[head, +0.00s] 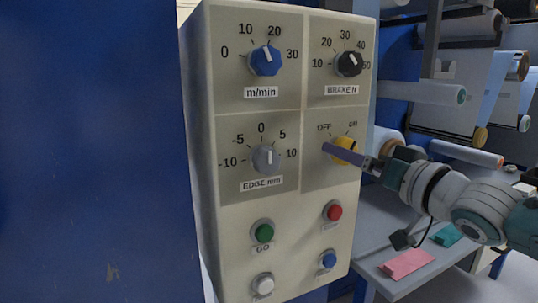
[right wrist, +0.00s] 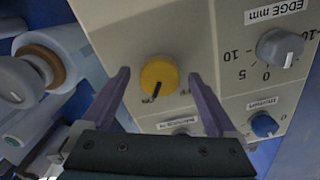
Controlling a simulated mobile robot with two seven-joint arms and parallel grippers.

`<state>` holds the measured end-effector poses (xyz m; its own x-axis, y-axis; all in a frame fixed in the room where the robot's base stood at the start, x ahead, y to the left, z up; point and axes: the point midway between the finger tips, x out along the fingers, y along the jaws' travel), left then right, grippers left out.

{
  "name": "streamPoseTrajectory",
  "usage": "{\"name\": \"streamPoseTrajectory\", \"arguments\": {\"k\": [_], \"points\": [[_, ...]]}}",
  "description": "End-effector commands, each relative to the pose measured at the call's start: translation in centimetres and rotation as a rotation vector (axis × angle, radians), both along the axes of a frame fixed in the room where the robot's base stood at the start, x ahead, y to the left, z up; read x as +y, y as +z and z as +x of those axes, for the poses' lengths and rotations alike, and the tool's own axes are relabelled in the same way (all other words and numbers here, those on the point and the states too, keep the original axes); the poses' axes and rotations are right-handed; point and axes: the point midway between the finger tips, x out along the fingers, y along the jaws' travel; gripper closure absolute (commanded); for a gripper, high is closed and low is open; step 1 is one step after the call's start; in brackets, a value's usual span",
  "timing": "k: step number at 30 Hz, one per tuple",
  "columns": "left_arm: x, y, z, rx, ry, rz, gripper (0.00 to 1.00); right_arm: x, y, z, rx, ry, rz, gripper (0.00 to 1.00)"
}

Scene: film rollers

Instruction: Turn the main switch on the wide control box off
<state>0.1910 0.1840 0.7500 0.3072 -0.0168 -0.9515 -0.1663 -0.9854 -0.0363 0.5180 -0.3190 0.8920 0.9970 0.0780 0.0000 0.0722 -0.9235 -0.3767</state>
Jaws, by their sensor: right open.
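The wide control box (head: 285,110) is a cream panel with knobs and buttons. Its main switch is a yellow knob (head: 347,143) below the OFF and ON labels. Its dark pointer mark appears turned toward the ON side. My right gripper (head: 335,152) reaches in from the right, with a purple finger crossing in front of the knob. In the right wrist view the yellow knob (right wrist: 159,72) appears between the two open fingers, with a gap on each side. I cannot tell how deep the fingers reach around it. My left gripper is not in view.
A blue speed knob (head: 265,61), black brake knob (head: 348,64) and grey edge knob (head: 265,158) sit near the switch. Red (head: 333,211), green (head: 264,233) and other buttons lie below. Film rolls and a grey table (head: 395,285) are at the right.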

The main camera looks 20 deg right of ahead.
Motion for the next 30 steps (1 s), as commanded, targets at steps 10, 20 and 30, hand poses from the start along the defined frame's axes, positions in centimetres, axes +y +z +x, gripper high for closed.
{"name": "streamPoseTrajectory", "arguments": {"k": [10,20,30], "points": [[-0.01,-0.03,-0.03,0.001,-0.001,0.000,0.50,0.03,-0.02,-0.03,0.000,0.000,0.001,0.39],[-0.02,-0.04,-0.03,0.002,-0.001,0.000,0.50,0.03,-0.02,-0.04,0.000,0.000,0.001,0.76],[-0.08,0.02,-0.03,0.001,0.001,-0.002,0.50,0.02,0.00,-0.04,-0.001,0.000,-0.010,0.92]]}}
